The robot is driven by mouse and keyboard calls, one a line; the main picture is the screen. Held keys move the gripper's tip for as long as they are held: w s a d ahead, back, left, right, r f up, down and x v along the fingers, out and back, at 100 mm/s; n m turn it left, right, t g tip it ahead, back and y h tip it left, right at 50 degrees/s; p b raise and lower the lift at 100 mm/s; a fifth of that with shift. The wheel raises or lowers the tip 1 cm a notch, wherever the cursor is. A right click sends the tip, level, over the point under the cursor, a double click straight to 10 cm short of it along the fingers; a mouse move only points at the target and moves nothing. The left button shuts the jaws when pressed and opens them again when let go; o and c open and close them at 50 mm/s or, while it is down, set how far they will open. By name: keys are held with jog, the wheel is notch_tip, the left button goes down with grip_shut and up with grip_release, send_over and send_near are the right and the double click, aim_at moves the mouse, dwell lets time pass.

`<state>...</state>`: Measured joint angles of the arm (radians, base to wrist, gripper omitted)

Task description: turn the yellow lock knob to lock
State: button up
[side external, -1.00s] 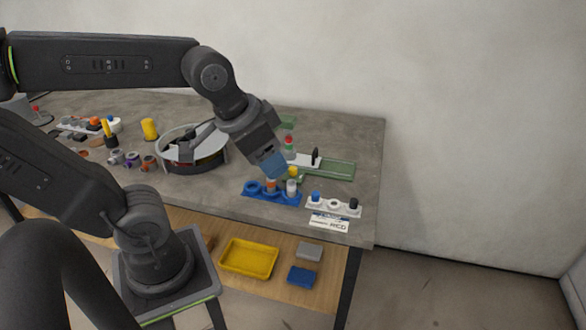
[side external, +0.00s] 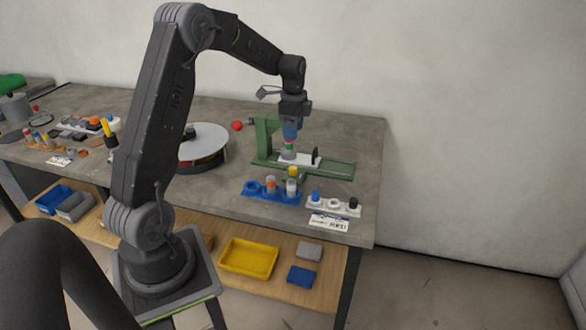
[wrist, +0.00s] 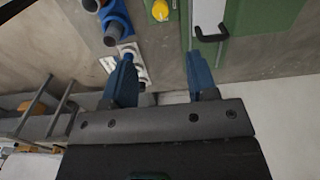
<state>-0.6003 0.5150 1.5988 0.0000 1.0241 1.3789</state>
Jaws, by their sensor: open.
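The yellow lock knob (side external: 293,171) is at the near edge of the green frame jig (side external: 335,171) in the side view. It also shows at the top of the wrist view (wrist: 161,11), beyond my fingertips, with a pale mark on it. My gripper (side external: 290,138) points down over the left part of the jig, above and behind the knob. In the wrist view my gripper's blue fingers (wrist: 160,65) are spread with nothing between them. A white plate with a black handle (side external: 315,156) lies on the jig. A red-topped green part is just below my fingers, partly hidden.
A blue holder (side external: 261,195) with several cylindrical parts stands in front of the jig. A white holder (side external: 345,208) with blue and black parts is to its right, by a label card (side external: 329,222). A round turntable (side external: 205,142) is left. A red ball (side external: 238,126) lies behind.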

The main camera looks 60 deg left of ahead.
aim_at(293, 167)
notch_tip(293, 167, down, 14)
jog(key=shift+a, duration=0.15)
dwell(0.4)
jog(key=c, duration=0.9)
